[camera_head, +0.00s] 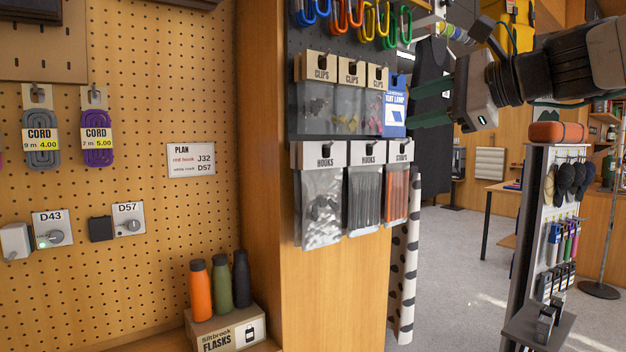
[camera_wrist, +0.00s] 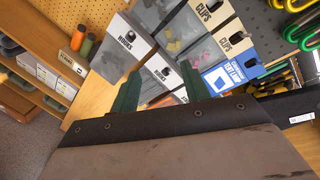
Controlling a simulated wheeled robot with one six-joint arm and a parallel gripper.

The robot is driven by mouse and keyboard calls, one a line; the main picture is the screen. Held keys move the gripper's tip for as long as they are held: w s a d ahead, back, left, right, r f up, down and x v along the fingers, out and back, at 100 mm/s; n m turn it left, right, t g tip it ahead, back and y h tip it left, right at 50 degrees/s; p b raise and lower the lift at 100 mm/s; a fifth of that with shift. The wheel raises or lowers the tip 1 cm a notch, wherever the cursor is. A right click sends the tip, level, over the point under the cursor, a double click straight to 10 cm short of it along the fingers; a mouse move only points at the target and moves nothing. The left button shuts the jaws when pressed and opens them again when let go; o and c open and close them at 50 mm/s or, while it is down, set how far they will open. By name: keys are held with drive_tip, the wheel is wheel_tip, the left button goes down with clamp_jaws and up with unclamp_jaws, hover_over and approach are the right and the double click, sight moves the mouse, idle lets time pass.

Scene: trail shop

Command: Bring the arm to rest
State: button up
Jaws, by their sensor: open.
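My gripper (camera_head: 414,104) is at the upper right of the head view, at the end of my arm, which comes in from the right. Its two green fingers are spread apart, with nothing seen held between them. They point left toward the display of hanging packets and, in that view, end close to the blue tent lamp card (camera_head: 395,106). Whether they touch it I cannot tell. In the wrist view the gripper (camera_wrist: 163,82) is also open, with hooks packets (camera_wrist: 160,72) beyond the fingers and the tent lamp card (camera_wrist: 228,76) to the right.
Clips packets (camera_head: 350,95) and hooks packets (camera_head: 322,195) hang on the wooden-sided display. Coloured carabiners (camera_head: 348,18) hang above. Flasks (camera_head: 221,285) stand on a box at lower left. A rack with caps (camera_head: 548,220) stands at right. Grey floor (camera_head: 450,270) lies open between.

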drive_tip(key=s+d+f+n+g+h, duration=0.1)
drive_tip(key=s+f+n+g+h, duration=0.25)
drive_tip(key=f, duration=0.55)
drive_tip(key=s+f+n+g+h, duration=0.1)
drive_tip(key=s+f+n+g, duration=0.1)
drive_tip(key=s+f+n, duration=0.6)
drive_tip(key=s+d+f+n+g+h, duration=0.2)
drive_tip(key=s+d+f+h, duration=0.1)
drive_tip(key=s+f, duration=0.4)
drive_tip(key=s+d+f+n+g+h, duration=0.2)
drive_tip(key=s+f, duration=0.5)
drive_tip(key=f, duration=0.5)
drive_tip(key=shift+s+d+f+g+h, duration=0.3)
drive_tip(key=shift+d+g+h, duration=0.25)
drive_tip(key=shift+d, duration=0.7)
drive_tip(key=shift+n, duration=0.25)
